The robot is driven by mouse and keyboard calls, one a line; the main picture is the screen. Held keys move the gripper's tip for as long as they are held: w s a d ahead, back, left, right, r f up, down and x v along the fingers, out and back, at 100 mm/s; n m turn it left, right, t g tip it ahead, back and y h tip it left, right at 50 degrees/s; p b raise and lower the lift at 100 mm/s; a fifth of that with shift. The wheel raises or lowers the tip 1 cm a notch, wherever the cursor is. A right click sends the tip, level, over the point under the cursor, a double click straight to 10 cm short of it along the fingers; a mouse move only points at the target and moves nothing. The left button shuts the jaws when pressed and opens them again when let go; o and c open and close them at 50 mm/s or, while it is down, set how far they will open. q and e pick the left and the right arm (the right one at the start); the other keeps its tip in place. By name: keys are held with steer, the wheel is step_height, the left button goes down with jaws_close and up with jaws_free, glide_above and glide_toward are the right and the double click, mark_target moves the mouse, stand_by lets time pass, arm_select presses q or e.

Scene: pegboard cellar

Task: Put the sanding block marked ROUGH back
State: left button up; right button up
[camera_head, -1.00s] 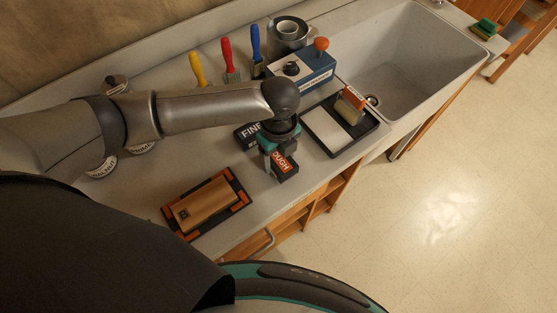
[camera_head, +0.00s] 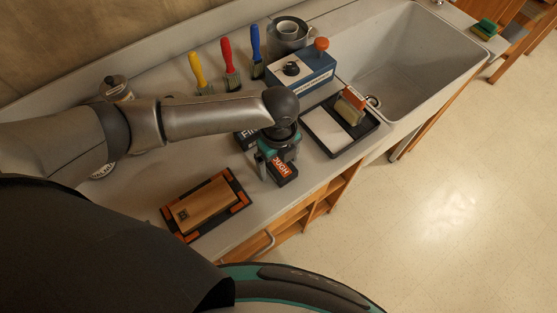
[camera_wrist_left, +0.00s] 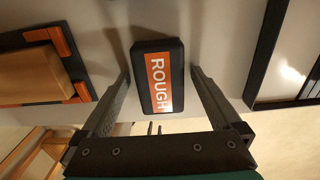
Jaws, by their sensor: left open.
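The sanding block marked ROUGH (camera_head: 284,170) is black with an orange label and lies near the front edge of the counter. It shows whole in the left wrist view (camera_wrist_left: 158,76), between my two fingers. My left gripper (camera_head: 277,168) is over it, open, with one finger (camera_wrist_left: 118,95) on each side and a gap to the block. A second black block with a white label marked FINE (camera_head: 246,138) lies just behind, partly hidden by my arm. My right gripper is not in view.
A wooden block (camera_head: 203,206) lies on a black and orange holder (camera_head: 240,189) at front left.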

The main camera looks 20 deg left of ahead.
mark_target(279, 163)
arm_select(q)
step_height(279, 163, up, 12)
steer(key=p, duration=0.2)
steer(key=shift+r, duration=0.2)
stand_by(0.3)
